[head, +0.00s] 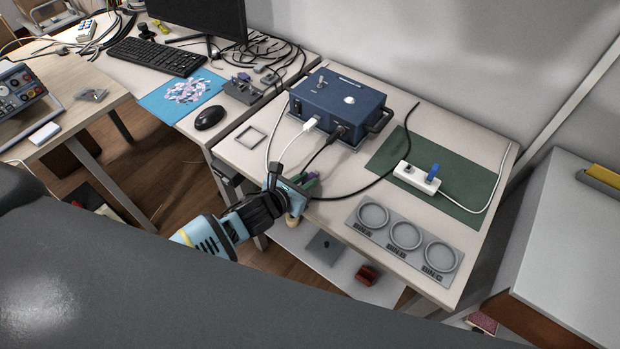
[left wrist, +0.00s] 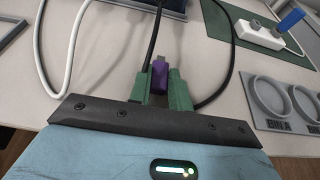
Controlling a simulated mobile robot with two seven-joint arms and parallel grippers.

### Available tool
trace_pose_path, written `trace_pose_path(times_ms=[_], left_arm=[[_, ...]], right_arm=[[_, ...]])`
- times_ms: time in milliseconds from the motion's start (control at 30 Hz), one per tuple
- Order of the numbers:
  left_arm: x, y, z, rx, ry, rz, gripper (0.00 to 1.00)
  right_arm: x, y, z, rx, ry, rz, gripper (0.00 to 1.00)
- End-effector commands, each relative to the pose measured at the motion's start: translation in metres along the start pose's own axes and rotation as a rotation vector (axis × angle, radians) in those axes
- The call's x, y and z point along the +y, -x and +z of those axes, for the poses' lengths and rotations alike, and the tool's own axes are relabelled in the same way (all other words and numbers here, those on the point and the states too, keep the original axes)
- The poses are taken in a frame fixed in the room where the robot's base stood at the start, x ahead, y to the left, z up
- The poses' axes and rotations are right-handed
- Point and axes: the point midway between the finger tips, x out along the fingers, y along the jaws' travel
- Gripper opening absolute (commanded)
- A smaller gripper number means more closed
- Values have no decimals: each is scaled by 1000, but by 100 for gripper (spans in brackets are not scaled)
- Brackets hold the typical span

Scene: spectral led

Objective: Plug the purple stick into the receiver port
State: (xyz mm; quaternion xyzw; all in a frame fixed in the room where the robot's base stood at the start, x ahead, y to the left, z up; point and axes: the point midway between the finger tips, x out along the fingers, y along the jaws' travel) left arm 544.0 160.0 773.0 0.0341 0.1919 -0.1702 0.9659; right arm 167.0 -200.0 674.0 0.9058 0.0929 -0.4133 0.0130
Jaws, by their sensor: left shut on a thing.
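The purple stick (left wrist: 158,78) is held between the green fingers of my left gripper (left wrist: 157,88). Its tip points away from the wrist and its lower part is hidden. In the head view my left gripper (head: 305,182) is at the table's front left edge, in front of the blue box. A white strip (head: 417,178) lies on the green mat to the right, with a blue stick (head: 433,172) standing in it. The strip also shows at the upper right of the left wrist view (left wrist: 262,35). I cannot tell for certain which opening is the receiver port. My right gripper is out of view.
The blue box (head: 340,104) has a white and a black cable plugged into its front. A black cable (head: 385,183) loops across the table near the gripper. A grey tray with three rings (head: 405,237) lies at the front right. The green mat (head: 464,184) is mostly clear.

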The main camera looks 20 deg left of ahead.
Motion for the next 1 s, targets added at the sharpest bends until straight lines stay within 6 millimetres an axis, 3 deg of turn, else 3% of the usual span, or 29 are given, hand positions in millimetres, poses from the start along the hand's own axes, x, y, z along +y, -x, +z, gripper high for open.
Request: trace_pose_path(times_ms=[367, 667, 700, 1000], left_arm=[[0, 1, 4, -1, -1, 0, 0], [1, 12, 33, -6, -4, 0, 0], [1, 15, 38, -6, -6, 1, 0], [-2, 74, 12, 4, 0, -1, 0]], right_arm=[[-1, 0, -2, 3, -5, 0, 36], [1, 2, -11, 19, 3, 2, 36], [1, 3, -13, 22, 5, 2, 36], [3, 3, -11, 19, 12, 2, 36]])
